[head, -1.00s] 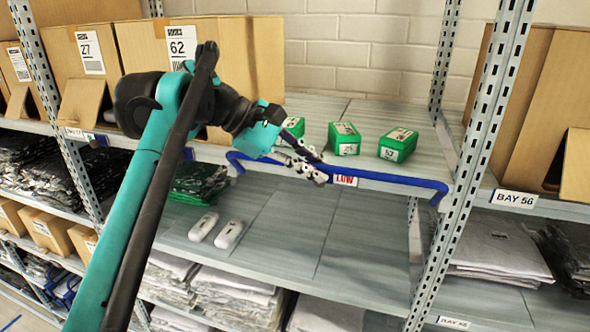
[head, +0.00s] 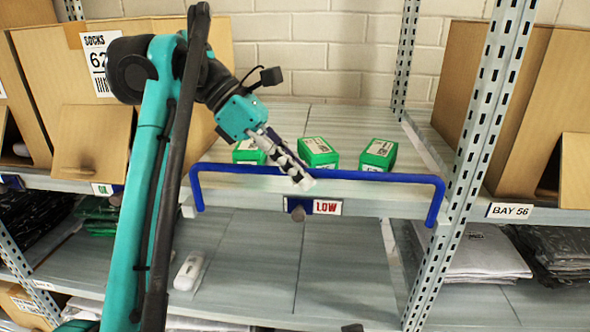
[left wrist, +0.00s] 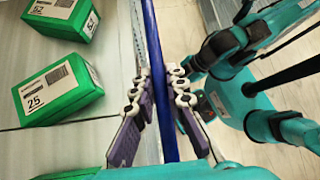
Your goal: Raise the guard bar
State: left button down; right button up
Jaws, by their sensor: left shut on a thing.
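The blue guard bar (head: 385,178) runs across the front of the middle shelf, above the LOW label (head: 327,207). Its bent ends reach down at both sides. My left gripper (head: 300,182) comes from the upper left and is shut on the bar near its middle. In the left wrist view the bar (left wrist: 152,45) passes between the two fingers (left wrist: 158,85). The fingers hide a short piece of the bar in the head view. My right gripper is not in view.
Several green boxes stand just behind the bar, including a middle one (head: 319,153) and a right one (head: 379,154). A metal upright (head: 468,170) stands right of the bar. Cardboard bins (head: 90,143) fill the left. A white item (head: 189,272) lies on the shelf below.

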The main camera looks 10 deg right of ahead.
pick_arm(q)
jog(key=shift+w+f, duration=0.1)
jog(key=shift+f, duration=0.1)
jog(key=c, duration=1.5)
grip_release()
jog(key=shift+c, duration=0.2)
jog(key=shift+w+d, duration=0.1)
jog(key=shift+w, duration=0.1)
jog(key=shift+s+r, duration=0.1)
jog(key=shift+s, duration=0.1)
